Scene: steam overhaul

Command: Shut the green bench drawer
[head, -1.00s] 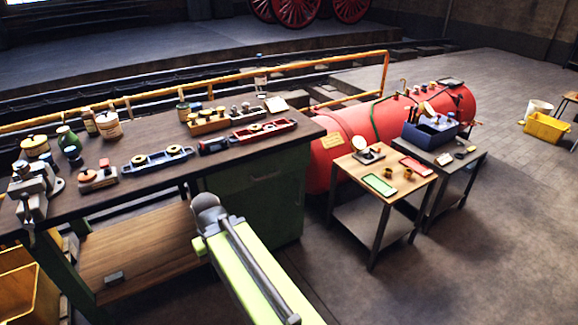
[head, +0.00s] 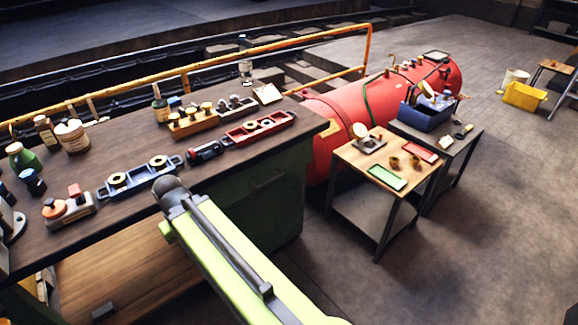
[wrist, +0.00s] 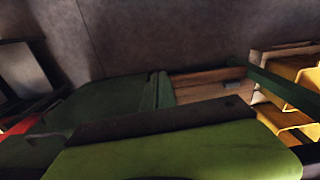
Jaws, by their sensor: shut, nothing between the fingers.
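The green bench's drawer front (head: 268,190) is below the right end of the dark worktop (head: 215,155) in the head view. My arm covers part of it, and I cannot tell how far it stands out. My lime-green arm reaches across the front of the bench. My gripper cannot be made out in the head view. In the wrist view the bench appears upside down, with dark green cabinet panels (wrist: 105,103) at left. A lime-green part of mine fills the bottom of that view. No fingertips can be made out there.
A wooden-topped cart (head: 362,165) and a grey cart (head: 455,148) stand right of the bench, before a red boiler (head: 322,105). Small parts crowd the worktop. The floor in front of the carts is clear. Yellow crates (wrist: 290,80) show at right in the wrist view.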

